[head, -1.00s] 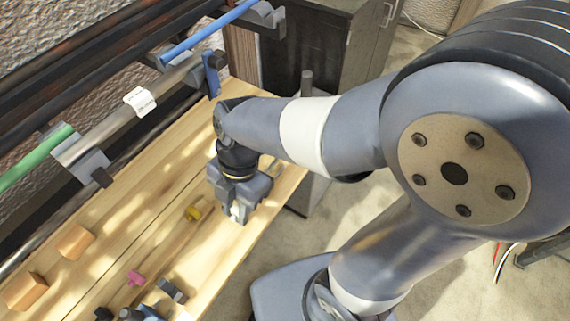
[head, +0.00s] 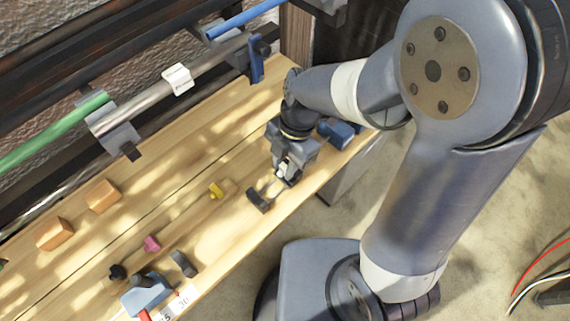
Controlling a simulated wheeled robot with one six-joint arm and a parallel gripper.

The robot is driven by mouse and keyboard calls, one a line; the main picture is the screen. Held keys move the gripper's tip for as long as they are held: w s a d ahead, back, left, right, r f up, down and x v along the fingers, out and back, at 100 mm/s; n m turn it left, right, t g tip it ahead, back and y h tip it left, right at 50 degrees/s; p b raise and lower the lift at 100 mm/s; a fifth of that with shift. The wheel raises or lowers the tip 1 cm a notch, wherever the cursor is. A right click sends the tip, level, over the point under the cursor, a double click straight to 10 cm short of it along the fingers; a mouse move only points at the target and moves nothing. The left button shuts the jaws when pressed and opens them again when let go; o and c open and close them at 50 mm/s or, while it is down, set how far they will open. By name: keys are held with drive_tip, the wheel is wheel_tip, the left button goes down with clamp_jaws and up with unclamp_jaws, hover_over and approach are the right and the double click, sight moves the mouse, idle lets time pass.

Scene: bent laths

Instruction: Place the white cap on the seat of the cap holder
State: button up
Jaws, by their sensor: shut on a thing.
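My gripper (head: 286,178) points down over the right part of the wooden bench top and is shut on the small white cap (head: 282,170). Only a bit of the cap shows between the fingers. I cannot tell for sure which piece is the cap holder. A dark grey piece (head: 258,199) lies just left of and below the fingertips, apart from the cap in the picture. A blue block (head: 337,131) stands close behind my gripper to the right, partly hidden by my arm.
The wooden bench top (head: 215,150) also bears a yellow piece (head: 216,190), a pink piece (head: 152,244), orange blocks (head: 103,195), another dark grey piece (head: 183,263) and a blue fixture (head: 147,293). A rail with a white tag (head: 177,79) and a green rod (head: 60,131) run along the wall.

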drive_tip(key=shift+f, duration=0.75)
drive_tip(key=shift+f, duration=0.15)
drive_tip(key=o, duration=0.9)
drive_tip(key=shift+o, duration=0.2)
drive_tip(key=v, duration=1.2)
drive_tip(key=shift+r, duration=0.2)
